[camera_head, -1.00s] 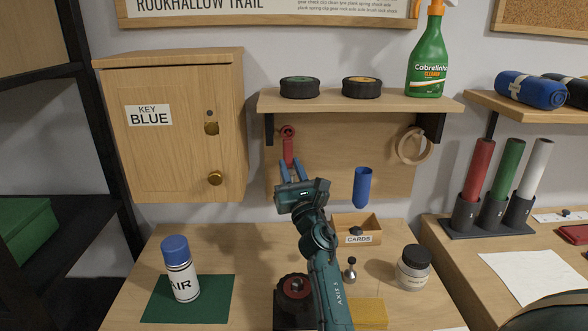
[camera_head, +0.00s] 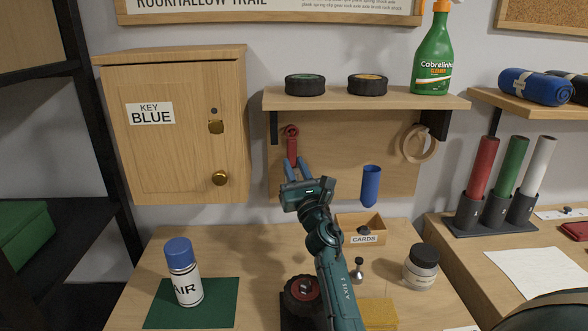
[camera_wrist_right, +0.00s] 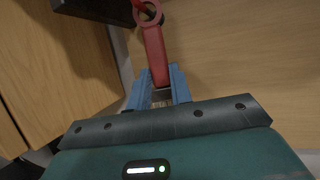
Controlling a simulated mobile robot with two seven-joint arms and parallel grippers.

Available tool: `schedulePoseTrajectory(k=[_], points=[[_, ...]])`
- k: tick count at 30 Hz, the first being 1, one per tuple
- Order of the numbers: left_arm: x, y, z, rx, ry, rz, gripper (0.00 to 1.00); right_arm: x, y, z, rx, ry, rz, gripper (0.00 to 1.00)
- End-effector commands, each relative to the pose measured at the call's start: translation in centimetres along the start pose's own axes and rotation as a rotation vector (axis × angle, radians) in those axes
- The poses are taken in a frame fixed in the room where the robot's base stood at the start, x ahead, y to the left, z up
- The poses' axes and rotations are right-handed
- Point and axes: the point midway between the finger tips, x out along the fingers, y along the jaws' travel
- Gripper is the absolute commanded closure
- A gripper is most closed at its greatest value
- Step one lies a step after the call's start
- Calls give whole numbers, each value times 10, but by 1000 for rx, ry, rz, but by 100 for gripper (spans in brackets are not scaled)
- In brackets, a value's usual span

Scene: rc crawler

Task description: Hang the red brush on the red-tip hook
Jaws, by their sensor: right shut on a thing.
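The red brush (camera_head: 291,150) is upright in front of the wooden back panel under the shelf, its ring end (camera_wrist_right: 148,13) at the top. My right gripper (camera_head: 294,168) is shut on its lower part, with blue fingers on both sides in the right wrist view (camera_wrist_right: 158,88). A red tip of a hook (camera_wrist_right: 136,4) shows at the ring in the right wrist view. I cannot tell whether the ring is around the hook or only in front of it. My left gripper is not in view.
The shelf (camera_head: 340,103) above carries two wheels and a green spray bottle (camera_head: 433,55). A wooden ring (camera_head: 418,144) and a blue cylinder (camera_head: 371,185) are at the panel. A key cabinet (camera_head: 175,120) stands left. A spray can (camera_head: 183,272) and cards box (camera_head: 362,229) are on the bench.

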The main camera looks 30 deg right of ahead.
Motion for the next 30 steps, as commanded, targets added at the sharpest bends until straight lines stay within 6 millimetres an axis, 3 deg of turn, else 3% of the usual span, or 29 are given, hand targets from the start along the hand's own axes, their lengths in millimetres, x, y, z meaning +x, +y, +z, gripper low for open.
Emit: schedulePoseTrajectory(k=[9, 10, 19, 30], points=[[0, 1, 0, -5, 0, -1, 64, 0, 0, 0, 0, 0, 0, 100], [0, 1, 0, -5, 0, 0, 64, 0, 0, 0, 0, 0, 0, 78], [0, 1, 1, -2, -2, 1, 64, 0, 0, 0, 0, 0, 0, 54], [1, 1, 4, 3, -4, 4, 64, -1, -2, -3, 0, 0, 1, 54]])
